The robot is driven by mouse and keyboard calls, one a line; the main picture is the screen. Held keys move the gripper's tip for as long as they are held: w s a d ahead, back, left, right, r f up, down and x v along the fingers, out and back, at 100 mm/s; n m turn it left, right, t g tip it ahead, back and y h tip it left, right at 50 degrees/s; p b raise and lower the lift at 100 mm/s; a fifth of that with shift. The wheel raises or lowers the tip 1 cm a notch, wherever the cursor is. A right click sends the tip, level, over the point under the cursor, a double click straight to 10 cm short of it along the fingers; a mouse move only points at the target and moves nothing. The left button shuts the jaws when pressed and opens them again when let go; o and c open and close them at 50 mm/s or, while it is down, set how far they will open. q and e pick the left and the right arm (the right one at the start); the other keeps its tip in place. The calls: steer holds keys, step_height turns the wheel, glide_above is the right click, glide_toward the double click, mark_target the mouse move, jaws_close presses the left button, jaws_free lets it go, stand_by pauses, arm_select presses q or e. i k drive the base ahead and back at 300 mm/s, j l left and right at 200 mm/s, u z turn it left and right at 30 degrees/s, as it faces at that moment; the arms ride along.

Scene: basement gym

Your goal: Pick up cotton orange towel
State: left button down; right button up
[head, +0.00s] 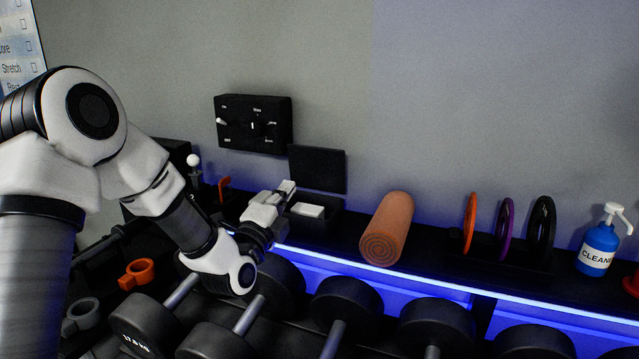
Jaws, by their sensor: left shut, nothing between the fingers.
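The orange towel (388,228) is a rolled cylinder lying on the black shelf, right of the picture's middle, with its spiral end facing me. My left gripper (289,189) is shut and empty. My right gripper is not in view.
Black dumbbells (432,326) line the rack below the shelf. Orange, purple and black discs (506,227) stand right of the towel, then a blue cleaner bottle (599,246). A black wall panel (253,124) hangs behind my left arm.

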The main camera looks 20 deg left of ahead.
mark_target(381, 245)
steer(key=k, duration=1)
